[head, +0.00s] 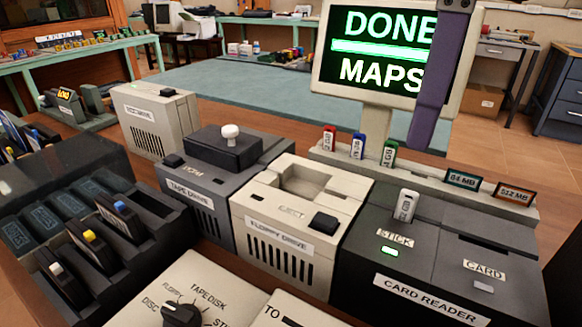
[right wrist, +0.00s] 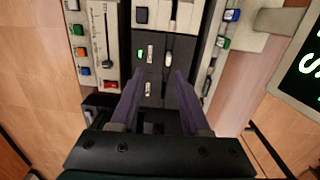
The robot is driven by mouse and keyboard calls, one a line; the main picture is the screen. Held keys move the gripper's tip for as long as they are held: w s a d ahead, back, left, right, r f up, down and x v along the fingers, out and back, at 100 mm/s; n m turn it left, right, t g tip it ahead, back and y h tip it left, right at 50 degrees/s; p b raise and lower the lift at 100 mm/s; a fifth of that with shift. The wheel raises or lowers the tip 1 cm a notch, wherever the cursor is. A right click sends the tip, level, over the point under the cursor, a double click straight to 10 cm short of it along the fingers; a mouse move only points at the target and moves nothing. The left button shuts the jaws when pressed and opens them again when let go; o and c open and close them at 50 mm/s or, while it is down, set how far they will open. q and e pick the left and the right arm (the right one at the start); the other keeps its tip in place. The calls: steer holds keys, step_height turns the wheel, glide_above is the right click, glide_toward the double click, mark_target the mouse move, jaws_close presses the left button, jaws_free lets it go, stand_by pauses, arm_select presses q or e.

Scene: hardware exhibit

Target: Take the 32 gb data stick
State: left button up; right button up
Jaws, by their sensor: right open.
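A pale grey data stick (head: 405,205) stands upright in the stick slot of the dark card reader (head: 350,270); its printed size is too small to read surely. It also shows in the right wrist view (right wrist: 168,57), just beyond my fingertips. Red (head: 329,138), blue (head: 357,146) and green (head: 388,153) sticks stand in the rack behind, their sizes unclear. My right gripper (right wrist: 158,85) is open and empty over the card reader, purple fingers apart. In the head view one finger (head: 435,90) hangs before the screen. My left gripper is not in view.
The screen (head: 380,50) reads DONE MAPS. The floppy drive (head: 290,215) and tape drive (head: 190,200) stand left of the reader. Two card labels (head: 475,181) stand on the rack's right. A dark cartridge rack (head: 150,195) is at left, a dial panel (head: 205,295) in front.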

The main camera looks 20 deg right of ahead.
mark_target(411, 192)
steer(key=shift+h, duration=0.3)
steer(key=f, duration=0.2)
steer(key=d+f, duration=0.1)
steer(key=f, duration=0.1)
steer(key=shift+f, duration=0.1)
steer(key=f, duration=0.5)
steer(key=shift+w+d+f, duration=0.1)
steer(key=shift+w+f, duration=0.15)
steer(key=shift+f, duration=0.15)
steer(key=shift+c, duration=0.3)
jaws_close()
